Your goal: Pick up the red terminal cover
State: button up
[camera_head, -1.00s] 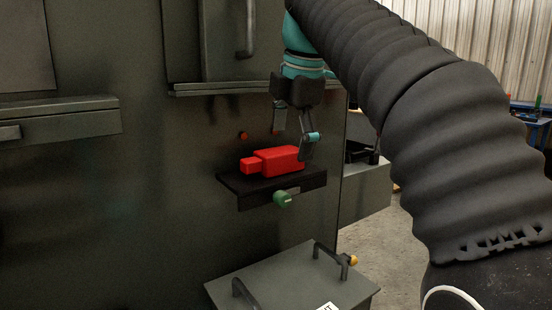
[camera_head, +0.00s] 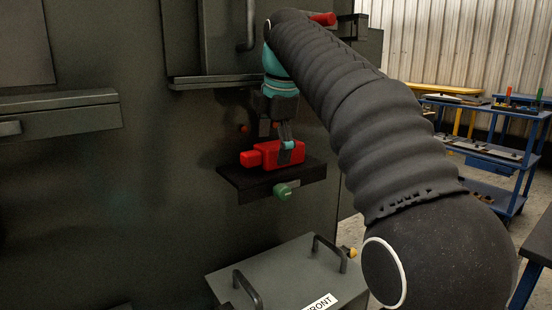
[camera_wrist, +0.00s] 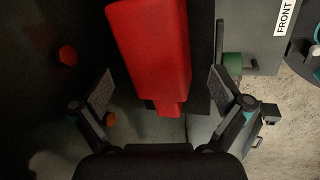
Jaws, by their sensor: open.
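The red terminal cover (camera_head: 258,157) lies on a small black shelf (camera_head: 240,185) on the dark enclosure wall. It is a block with a narrower end. My gripper (camera_head: 277,152) points down over the cover's thicker part, with one finger in front of it in the head view. In the wrist view the cover (camera_wrist: 155,50) fills the upper middle, between the two spread fingers of my gripper (camera_wrist: 162,92). Gaps show between each finger and the cover. The far finger is mostly hidden in the head view.
A green knob (camera_head: 283,190) sticks out from the shelf's front. Below stands a grey box (camera_head: 285,272) with handles and a FRONT label. A cabinet ledge (camera_head: 210,83) juts out above, close to my gripper. A blue workbench (camera_head: 490,150) stands at the back right.

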jog(key=shift+f, duration=0.15)
jog(key=c, duration=1.7)
